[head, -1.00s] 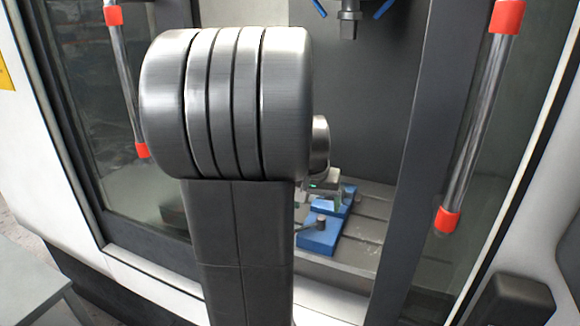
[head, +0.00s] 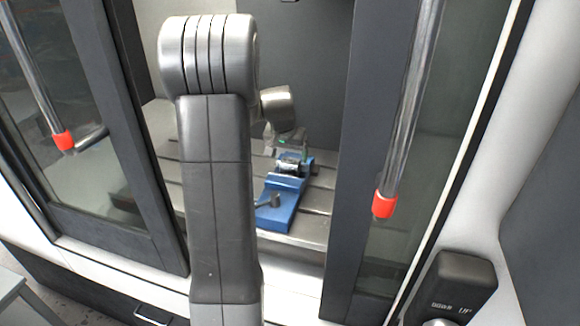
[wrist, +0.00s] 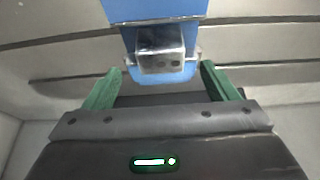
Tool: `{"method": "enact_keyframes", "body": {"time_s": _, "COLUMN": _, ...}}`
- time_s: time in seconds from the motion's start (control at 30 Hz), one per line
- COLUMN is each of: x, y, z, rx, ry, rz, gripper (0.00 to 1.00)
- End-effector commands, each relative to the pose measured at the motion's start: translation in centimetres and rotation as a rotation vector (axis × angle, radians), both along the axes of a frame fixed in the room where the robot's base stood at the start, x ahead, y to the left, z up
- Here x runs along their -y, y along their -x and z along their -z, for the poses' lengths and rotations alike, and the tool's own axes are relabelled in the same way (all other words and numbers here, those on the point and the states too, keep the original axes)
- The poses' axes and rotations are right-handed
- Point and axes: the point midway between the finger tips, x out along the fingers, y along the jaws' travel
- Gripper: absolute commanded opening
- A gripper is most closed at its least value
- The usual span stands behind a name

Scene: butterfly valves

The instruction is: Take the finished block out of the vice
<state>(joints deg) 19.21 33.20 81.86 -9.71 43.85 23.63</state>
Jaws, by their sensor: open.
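The blue vice (head: 274,214) stands inside the machine; it also shows in the wrist view (wrist: 173,77). A silvery metal block (wrist: 160,53) sits in it, between blue parts. My gripper (wrist: 162,69) is open, with one green finger on either side below the block in the wrist view. The fingers are empty, and I cannot tell how far they are from the block. In the head view my gripper (head: 288,147) is small, at the vice's far end and close to the block; my arm covers part of the scene.
The slotted machine table (head: 313,212) lies around the vice. The machine's dark door frames stand left (head: 150,180) and right (head: 350,200) of the opening. A vertical handle with red ends (head: 408,110) is on the right. A control unit (head: 455,285) is at lower right.

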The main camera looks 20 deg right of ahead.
Motion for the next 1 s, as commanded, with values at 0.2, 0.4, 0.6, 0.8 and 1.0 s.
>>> {"method": "enact_keyframes", "body": {"time_s": 0.2, "x": 0.5, "y": -0.7, "z": 1.5, "rx": -0.004, "ry": -0.001, "rz": -0.001, "gripper": 0.8}}
{"method": "enact_keyframes", "body": {"time_s": 0.4, "x": 1.1, "y": -1.6, "z": 3.8, "rx": -0.004, "ry": 0.0, "rz": 0.0, "gripper": 0.8}}
{"method": "enact_keyframes", "body": {"time_s": 0.6, "x": 1.3, "y": -1.9, "z": 4.7, "rx": 0.0, "ry": 0.0, "rz": -0.001, "gripper": 0.8}}
{"method": "enact_keyframes", "body": {"time_s": 0.8, "x": 1.3, "y": -1.9, "z": 4.7, "rx": 0.0, "ry": 0.0, "rz": -0.001, "gripper": 0.76}}
{"method": "enact_keyframes", "body": {"time_s": 1.0, "x": 1.3, "y": -1.9, "z": 4.7, "rx": 0.0, "ry": 0.0, "rz": -0.001, "gripper": 0.37}}
